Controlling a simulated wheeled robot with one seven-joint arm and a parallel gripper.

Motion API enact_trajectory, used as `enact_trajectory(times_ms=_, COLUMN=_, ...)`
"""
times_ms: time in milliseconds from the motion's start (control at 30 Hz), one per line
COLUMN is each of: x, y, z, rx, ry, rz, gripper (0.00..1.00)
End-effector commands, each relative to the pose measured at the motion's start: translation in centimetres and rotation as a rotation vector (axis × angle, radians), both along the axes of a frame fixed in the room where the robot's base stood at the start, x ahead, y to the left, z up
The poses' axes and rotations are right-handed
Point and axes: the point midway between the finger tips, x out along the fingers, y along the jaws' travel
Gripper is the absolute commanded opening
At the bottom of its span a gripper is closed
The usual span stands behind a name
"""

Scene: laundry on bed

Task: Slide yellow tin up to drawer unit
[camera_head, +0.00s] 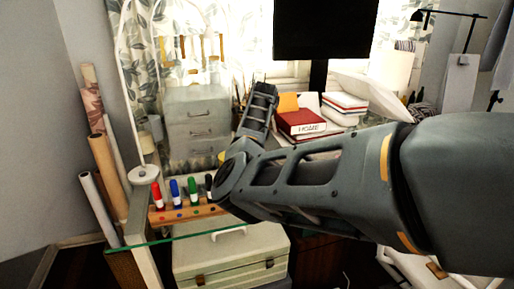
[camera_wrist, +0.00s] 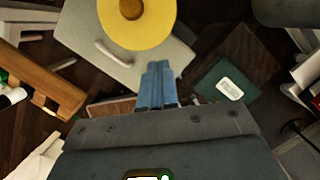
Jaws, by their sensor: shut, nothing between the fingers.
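The yellow tin (camera_wrist: 150,36) is a round yellow disc with a brown knob in the wrist view, at the top just beyond my fingertips. In the head view only a small yellow sliver of it (camera_head: 222,156) shows beside my arm, in front of the drawer unit. The grey drawer unit (camera_head: 196,118) stands at the back of the glass table. My gripper (camera_wrist: 158,68) is shut and empty, its blue-grey fingers pointing toward the tin. I cannot tell whether they touch it. The gap between tin and drawer unit is hidden in the head view.
A wooden marker rack (camera_head: 180,212) stands at the front left of the glass table (camera_head: 165,238); the rack also shows in the wrist view (camera_wrist: 45,85). Red books (camera_head: 300,122) and a dark monitor (camera_head: 325,30) stand right of the drawers. A pale case (camera_head: 230,262) sits below the glass.

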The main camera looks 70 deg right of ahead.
Motion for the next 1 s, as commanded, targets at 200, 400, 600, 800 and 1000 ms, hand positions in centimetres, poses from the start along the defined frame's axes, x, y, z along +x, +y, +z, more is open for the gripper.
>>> enact_trajectory(times_ms=200, x=1.2, y=0.0, z=0.0, rx=0.0, ry=0.0, rz=0.0, gripper=0.0)
enact_trajectory(times_ms=400, x=1.2, y=-0.1, z=0.0, rx=0.0, ry=0.0, rz=-0.001, gripper=0.0)
enact_trajectory(times_ms=600, x=1.7, y=-0.1, z=0.0, rx=0.0, ry=0.0, rz=0.0, gripper=0.0)
enact_trajectory(times_ms=800, x=4.5, y=-0.2, z=-0.1, rx=0.001, ry=0.001, rz=0.003, gripper=0.0)
enact_trajectory(times_ms=1000, x=5.9, y=-0.2, z=0.0, rx=0.0, ry=0.001, rz=0.001, gripper=0.0)
